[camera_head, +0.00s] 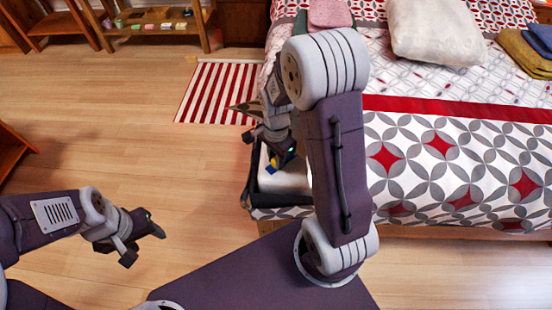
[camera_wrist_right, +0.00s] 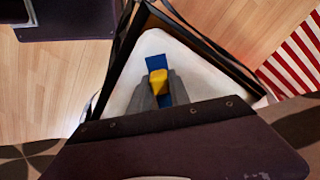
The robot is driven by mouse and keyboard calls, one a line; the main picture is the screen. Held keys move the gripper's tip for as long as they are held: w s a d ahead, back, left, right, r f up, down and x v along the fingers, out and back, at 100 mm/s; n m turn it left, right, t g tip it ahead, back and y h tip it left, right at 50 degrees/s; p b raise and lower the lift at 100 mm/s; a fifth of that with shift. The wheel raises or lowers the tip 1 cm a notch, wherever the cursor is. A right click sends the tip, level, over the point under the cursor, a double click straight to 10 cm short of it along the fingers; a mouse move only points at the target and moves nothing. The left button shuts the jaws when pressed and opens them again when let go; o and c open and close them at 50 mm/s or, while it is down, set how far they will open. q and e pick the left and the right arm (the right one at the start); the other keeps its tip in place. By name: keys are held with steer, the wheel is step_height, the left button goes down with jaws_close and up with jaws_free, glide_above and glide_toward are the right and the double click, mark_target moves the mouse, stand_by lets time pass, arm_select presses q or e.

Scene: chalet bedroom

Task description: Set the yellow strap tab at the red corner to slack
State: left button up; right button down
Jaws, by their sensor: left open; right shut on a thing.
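The yellow strap tab (camera_wrist_right: 158,82) lies on a blue strip (camera_wrist_right: 154,62) over a white surface (camera_wrist_right: 125,75). In the right wrist view my right gripper (camera_wrist_right: 158,95) is shut on the tab, one grey finger on each side. In the head view this gripper (camera_head: 278,163) is low at the bed's near left corner, partly hidden behind my right arm. The white surface (camera_head: 285,182) there has a black edge (camera_head: 247,185). I see no red corner marking beside the tab. My left gripper (camera_head: 143,243) is open and empty above the wooden floor.
The bed (camera_head: 440,190) with a patterned cover fills the right side. A pillow (camera_head: 435,30) and folded cloths (camera_head: 528,50) lie on it. A red-striped rug (camera_head: 215,92) lies left of the bed. Floor on the left is clear. A low shelf (camera_head: 155,22) stands behind.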

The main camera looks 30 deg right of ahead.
steer(key=d+p, duration=0.2)
steer(key=shift+w+d+r, duration=0.1)
steer(key=shift+w+d, duration=0.2)
steer(key=c, duration=1.2)
jaws_free()
